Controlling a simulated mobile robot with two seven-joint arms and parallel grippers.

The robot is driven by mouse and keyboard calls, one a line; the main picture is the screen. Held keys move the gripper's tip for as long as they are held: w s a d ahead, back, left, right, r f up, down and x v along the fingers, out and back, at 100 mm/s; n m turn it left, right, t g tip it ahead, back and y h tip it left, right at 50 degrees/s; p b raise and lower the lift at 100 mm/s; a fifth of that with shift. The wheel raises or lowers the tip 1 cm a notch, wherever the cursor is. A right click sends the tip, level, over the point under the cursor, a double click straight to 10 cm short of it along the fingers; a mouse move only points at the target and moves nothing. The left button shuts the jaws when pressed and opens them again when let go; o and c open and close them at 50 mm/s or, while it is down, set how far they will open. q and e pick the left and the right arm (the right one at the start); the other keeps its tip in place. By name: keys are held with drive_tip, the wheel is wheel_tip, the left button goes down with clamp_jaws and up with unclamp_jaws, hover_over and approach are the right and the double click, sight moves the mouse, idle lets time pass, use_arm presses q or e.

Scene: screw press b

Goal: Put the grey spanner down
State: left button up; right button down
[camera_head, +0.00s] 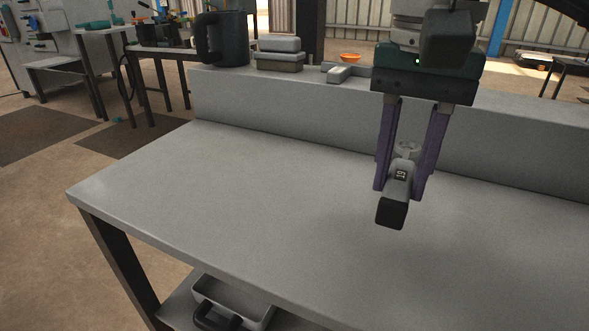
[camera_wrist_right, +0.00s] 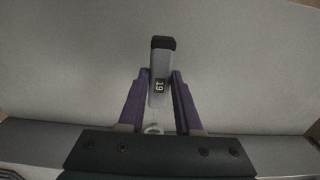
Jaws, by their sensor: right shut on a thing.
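The grey spanner (camera_head: 401,174) is between the two purple fingers of my right gripper (camera_head: 402,190). It has a black end and a "19" mark, and its ring end shows behind the fingers. In the right wrist view the spanner (camera_wrist_right: 159,85) lies lengthwise between the fingertips of the right gripper (camera_wrist_right: 160,80), black end pointing away. My right gripper is shut on it. The spanner appears held above the grey bench top (camera_head: 250,200); the exact gap is hard to tell. My left gripper is not in view.
The bench top is bare and clear. A raised ledge (camera_head: 300,110) along its back carries a dark mug (camera_head: 228,40), stacked boxes (camera_head: 280,55), a small grey block (camera_head: 342,73) and an orange bowl (camera_head: 349,57). A grey tray (camera_head: 240,295) sits on the shelf below the bench.

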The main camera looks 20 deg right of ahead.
sight(383, 243)
wheel_tip(383, 243, down, 6)
drive_tip(key=shift+f+b, duration=0.25)
drive_tip(key=shift+b, duration=0.2)
drive_tip(key=c, duration=1.1)
unclamp_jaws()
drive_tip(key=shift+f, duration=0.15)
drive_tip(key=o, duration=0.5)
